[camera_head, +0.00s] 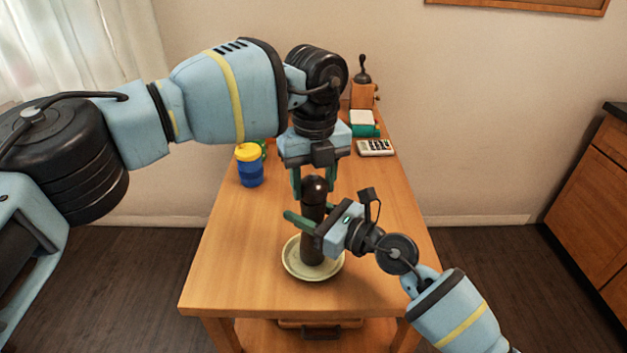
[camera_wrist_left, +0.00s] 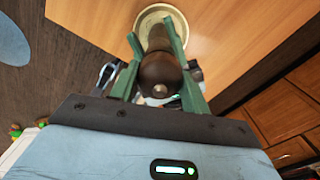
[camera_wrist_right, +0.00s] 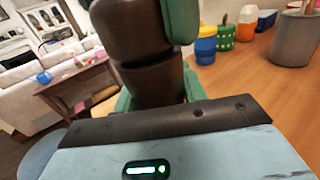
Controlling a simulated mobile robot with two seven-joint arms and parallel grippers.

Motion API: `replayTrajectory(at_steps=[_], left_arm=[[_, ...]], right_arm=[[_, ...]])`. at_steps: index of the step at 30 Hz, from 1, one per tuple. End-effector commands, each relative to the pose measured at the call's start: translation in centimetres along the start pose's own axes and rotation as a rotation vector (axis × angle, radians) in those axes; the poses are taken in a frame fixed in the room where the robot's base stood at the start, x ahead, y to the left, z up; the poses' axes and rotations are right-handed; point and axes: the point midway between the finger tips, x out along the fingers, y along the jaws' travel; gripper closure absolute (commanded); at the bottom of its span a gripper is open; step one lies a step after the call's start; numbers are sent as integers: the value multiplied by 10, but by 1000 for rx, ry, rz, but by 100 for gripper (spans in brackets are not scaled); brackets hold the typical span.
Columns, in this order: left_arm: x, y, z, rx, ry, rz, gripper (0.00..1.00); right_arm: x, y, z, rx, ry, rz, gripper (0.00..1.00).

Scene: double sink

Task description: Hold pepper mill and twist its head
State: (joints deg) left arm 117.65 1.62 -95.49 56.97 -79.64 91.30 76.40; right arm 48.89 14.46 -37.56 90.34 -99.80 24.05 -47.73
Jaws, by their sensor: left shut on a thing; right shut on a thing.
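The dark brown pepper mill (camera_head: 313,240) stands upright on a pale plate (camera_head: 290,268) on the wooden table. My left gripper (camera_head: 314,183) comes down from above and is shut on the mill's head; in the left wrist view the rounded head (camera_wrist_left: 160,72) sits between the green fingers. My right gripper (camera_head: 311,220) reaches in from the right and is shut around the mill's body. The right wrist view shows the dark body (camera_wrist_right: 150,65) close up, with a green finger over its upper part. The mill's far side is hidden.
A blue cup with a yellow lid (camera_head: 249,165) stands left of the grippers. At the table's back are a wooden grinder with a crank (camera_head: 363,95), a green and white box (camera_head: 363,123) and a calculator-like object (camera_head: 375,148). The table's front left is clear.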

Motion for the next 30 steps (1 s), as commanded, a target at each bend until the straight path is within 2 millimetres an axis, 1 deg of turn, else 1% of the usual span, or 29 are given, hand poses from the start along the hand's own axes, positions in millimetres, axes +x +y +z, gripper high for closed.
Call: replayTrajectory(at_steps=[8,30], left_arm=[[0,0,0,202,1,-1,76],[0,0,-1,904,2,2,76]], right_arm=[[0,0,0,0,1,0,84],[0,0,0,-1,1,-1,84]])
